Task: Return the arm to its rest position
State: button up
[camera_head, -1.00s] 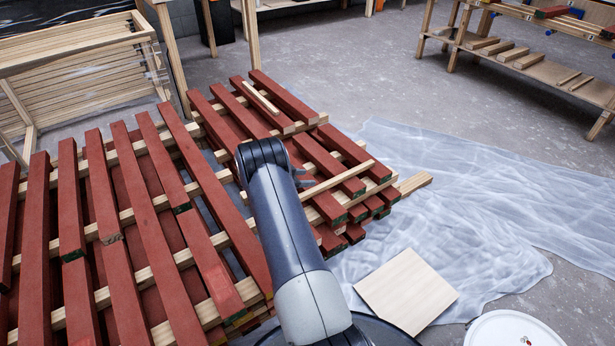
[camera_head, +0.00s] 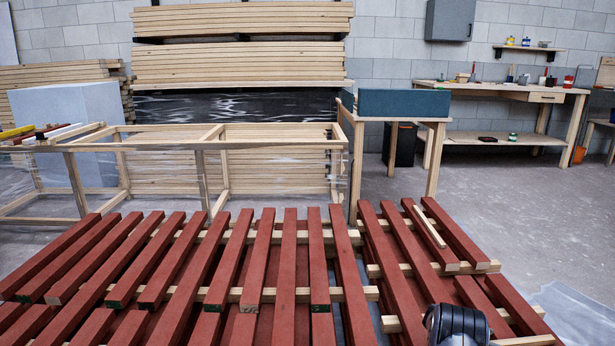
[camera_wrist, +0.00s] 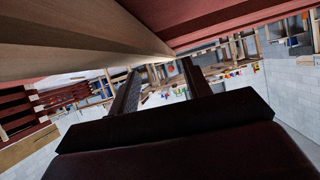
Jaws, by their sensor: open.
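My gripper (camera_wrist: 160,84) shows in the wrist view with its two dark fingers apart. Nothing is seen between them. A bare wooden batten (camera_wrist: 75,45) and a red-painted batten (camera_wrist: 225,20) cross the top of that view, close to the camera; I cannot tell whether the gripper touches them. In the head view only a dark joint of my arm shows at the bottom right, over the stack of red battens (camera_head: 287,265). The gripper itself is outside the head view.
Red battens lie on pale cross strips (camera_head: 390,323) across the foreground. A loose pale strip (camera_head: 429,227) lies on top at the right. Behind stand a wooden frame (camera_head: 200,180) and a small table with a blue-grey box (camera_head: 404,104). Grey floor (camera_head: 520,200) is clear at the right, beside plastic sheeting (camera_head: 580,315).

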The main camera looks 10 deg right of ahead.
jog(key=shift+d+f, duration=0.1)
jog(key=shift+f, duration=0.45)
jog(key=shift+r, duration=0.5)
jog(key=shift+f, duration=0.15)
